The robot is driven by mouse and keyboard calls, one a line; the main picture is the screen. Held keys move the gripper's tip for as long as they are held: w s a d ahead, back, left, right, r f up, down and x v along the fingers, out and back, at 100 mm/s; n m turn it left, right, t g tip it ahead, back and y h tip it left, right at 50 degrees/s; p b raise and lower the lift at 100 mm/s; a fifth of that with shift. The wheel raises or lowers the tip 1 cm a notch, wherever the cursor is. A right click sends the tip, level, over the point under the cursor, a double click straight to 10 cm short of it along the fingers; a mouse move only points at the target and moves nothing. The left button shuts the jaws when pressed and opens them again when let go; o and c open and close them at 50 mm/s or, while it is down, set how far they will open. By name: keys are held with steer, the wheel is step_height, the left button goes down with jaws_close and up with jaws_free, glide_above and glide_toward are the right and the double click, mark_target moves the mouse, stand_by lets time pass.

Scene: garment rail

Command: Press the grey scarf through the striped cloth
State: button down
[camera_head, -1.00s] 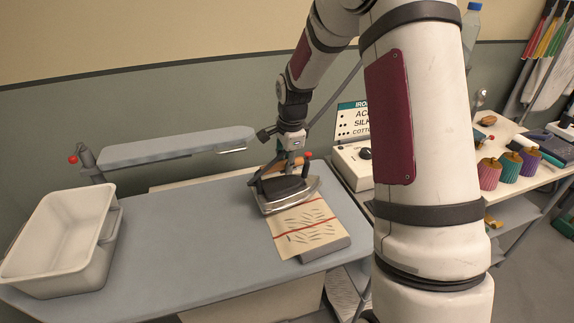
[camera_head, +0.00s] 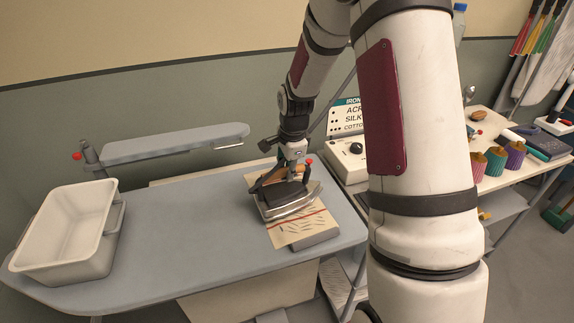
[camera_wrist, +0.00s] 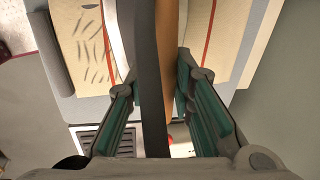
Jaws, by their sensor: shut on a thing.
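My gripper (camera_head: 297,170) is shut on the handle of the iron (camera_head: 287,200); the tan handle also shows between the fingers in the wrist view (camera_wrist: 167,50). The iron lies flat on the striped cloth (camera_head: 293,231), a beige cloth with red stripes and dark crease-like marks. It covers the cloth's middle; the front part and a strip at the back left show. The cloth also shows in the wrist view (camera_wrist: 85,45). The grey scarf (camera_head: 316,240) is a folded slab under the cloth, with only its front and right edges visible.
The grey-blue ironing board (camera_head: 190,230) is clear left of the cloth. A white tub (camera_head: 68,235) stands at its left end. A narrow sleeve board (camera_head: 175,143) is behind. A control box with a dial (camera_head: 347,160) stands right of the iron.

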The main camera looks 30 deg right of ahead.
steer(key=shift+s+r, duration=0.1)
steer(key=shift+s, duration=0.2)
steer(key=shift+f, duration=1.1)
steer(key=shift+s+f, duration=0.15)
stand_by(2.5)
